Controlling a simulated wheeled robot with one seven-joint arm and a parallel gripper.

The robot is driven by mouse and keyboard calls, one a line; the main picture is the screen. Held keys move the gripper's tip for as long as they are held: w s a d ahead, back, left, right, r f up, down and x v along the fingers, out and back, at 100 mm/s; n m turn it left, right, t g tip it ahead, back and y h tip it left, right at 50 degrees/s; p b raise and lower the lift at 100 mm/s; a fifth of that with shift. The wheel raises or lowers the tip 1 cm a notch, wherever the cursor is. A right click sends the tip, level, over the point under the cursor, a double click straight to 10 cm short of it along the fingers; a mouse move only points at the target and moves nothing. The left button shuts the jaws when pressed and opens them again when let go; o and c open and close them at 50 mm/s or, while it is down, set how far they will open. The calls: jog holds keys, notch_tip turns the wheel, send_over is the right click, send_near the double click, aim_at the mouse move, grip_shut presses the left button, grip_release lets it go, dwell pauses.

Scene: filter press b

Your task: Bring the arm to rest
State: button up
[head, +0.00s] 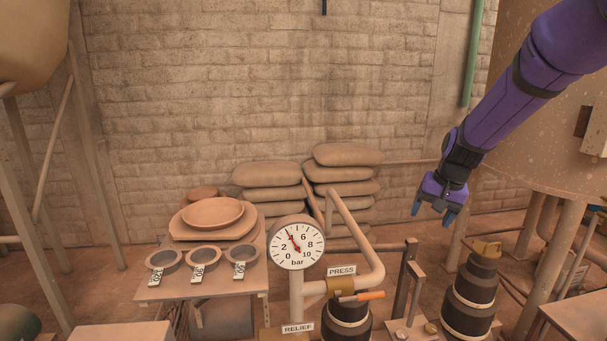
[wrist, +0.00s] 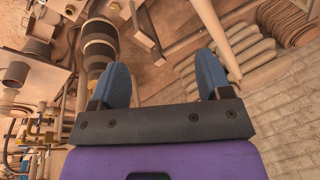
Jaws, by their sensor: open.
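My gripper (head: 435,209) hangs at the end of my purple arm in the right half of the head view, in the air above the pipework. Its two blue fingers are apart, with nothing between them. In the wrist view my gripper (wrist: 162,82) also shows open and empty, with floor, pipe and stacked sacks beyond the fingers. No part of the gripper visibly touches anything.
A pressure gauge (head: 296,242) stands below left of the gripper, beside a valve with an orange handle (head: 362,296). A dark ribbed cylinder (head: 470,298) stands below right. Stacked sacks (head: 343,172) lie by the wall. A large tank (head: 545,150) stands behind my arm.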

jog(key=s+r+n, duration=0.1)
jog(key=s+r, duration=0.8)
jog(key=s+r+n+t+h, duration=0.1)
jog(key=s+r, duration=0.1)
jog(key=s, duration=1)
jog(key=s+r+n+t, duration=0.1)
jog(key=s+r+n, duration=0.1)
jog(key=s, duration=1.1)
jog(key=shift+a+r+t+h, duration=0.15)
jog(key=shift+r+t+h, duration=0.25)
jog(key=shift+r, duration=0.15)
jog(key=shift+w, duration=0.2)
